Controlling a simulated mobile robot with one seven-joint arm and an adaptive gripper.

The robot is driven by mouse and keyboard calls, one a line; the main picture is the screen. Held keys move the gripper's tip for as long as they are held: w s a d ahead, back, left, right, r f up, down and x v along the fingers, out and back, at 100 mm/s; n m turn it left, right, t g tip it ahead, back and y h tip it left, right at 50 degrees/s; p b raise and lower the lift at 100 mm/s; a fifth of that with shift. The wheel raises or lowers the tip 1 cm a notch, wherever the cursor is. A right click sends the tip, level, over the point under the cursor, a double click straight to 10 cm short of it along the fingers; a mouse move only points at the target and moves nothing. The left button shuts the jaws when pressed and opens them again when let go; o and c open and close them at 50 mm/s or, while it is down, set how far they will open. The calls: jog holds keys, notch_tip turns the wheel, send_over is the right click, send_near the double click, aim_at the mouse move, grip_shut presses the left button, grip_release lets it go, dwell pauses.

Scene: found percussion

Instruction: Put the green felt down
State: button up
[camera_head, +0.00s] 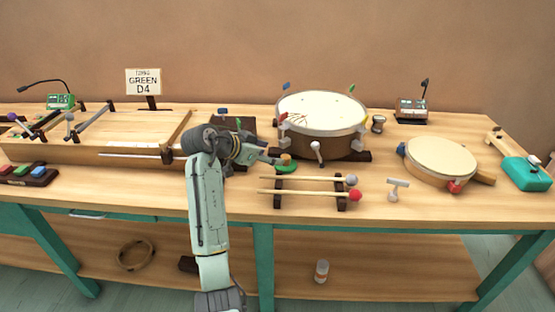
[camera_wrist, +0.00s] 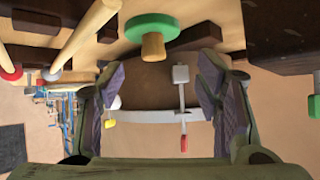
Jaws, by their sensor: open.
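The green felt is a flat green disc (camera_head: 287,168) with a short wooden knob on it. It rests on the workbench in front of the large drum, knob up. It also shows in the wrist view as a green disc (camera_wrist: 138,27) near the top, just beyond the fingertips. My gripper (camera_head: 272,159) is open, just left of the knob. In the wrist view my gripper (camera_wrist: 162,72) has its two fingers spread wide, with nothing held between them. In the head view the fingertips overlap the felt's edge, so I cannot tell whether they touch it.
The large drum (camera_head: 321,112) stands behind the felt. A rack with two mallets (camera_head: 305,194) lies close in front. A long wooden instrument (camera_head: 110,135) and a sign reading GREEN D4 (camera_head: 143,82) are left. A smaller drum (camera_head: 440,160) is right. Bench between is fairly clear.

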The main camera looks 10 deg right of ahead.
jog(key=v, duration=0.6)
jog(key=shift+b, duration=0.45)
